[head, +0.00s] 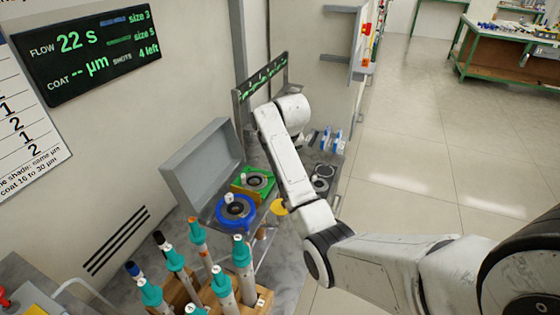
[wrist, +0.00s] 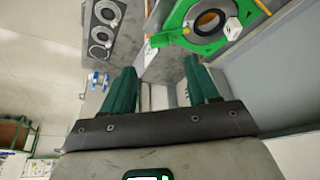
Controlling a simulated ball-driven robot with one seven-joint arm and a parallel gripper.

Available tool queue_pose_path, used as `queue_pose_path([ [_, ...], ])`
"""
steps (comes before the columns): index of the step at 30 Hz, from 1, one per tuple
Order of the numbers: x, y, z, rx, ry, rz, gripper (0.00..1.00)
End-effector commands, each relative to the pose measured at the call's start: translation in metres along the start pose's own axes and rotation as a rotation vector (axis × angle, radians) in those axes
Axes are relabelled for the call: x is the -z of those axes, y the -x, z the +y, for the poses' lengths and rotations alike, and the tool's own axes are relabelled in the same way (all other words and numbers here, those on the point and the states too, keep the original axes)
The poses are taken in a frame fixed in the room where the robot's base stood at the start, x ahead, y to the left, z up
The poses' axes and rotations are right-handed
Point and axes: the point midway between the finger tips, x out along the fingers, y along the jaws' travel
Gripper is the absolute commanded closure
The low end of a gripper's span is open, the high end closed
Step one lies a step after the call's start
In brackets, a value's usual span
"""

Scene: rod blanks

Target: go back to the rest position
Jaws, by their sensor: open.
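My gripper (wrist: 162,82) is open in the wrist view, with two dark teal fingers set apart and nothing held between them. It points over the bench beside the green ring holder (wrist: 205,40), clear of it as far as I can see. In the head view my white arm reaches in from the right, and its bent links hide the gripper. The green ring holder (head: 244,187) stands on the bench behind a blue ring holder (head: 236,222). Each carries a small white tag.
Teal-capped tubes (head: 243,253) stand in a wooden rack (head: 262,300) at the front. A raised grey lid (head: 200,160) and wall bound the left. Open floor (head: 440,150) lies right.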

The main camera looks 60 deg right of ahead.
Motion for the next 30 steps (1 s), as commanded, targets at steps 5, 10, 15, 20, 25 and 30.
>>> queue_pose_path([
  [5, 0.0, 0.016, 0.0, 0.0, 0.001, 0.001, 0.4],
  [10, 0.0, 0.018, 0.0, 0.0, 0.0, 0.0, 0.4],
  [15, 0.0, 0.018, 0.0, 0.0, 0.0, 0.0, 0.4],
  [20, 0.0, 0.018, 0.0, 0.0, 0.0, 0.0, 0.4],
  [25, 0.0, 0.018, 0.0, 0.0, 0.0, 0.0, 0.4],
  [30, 0.0, 0.018, 0.0, 0.0, -0.001, 0.0, 0.4],
])
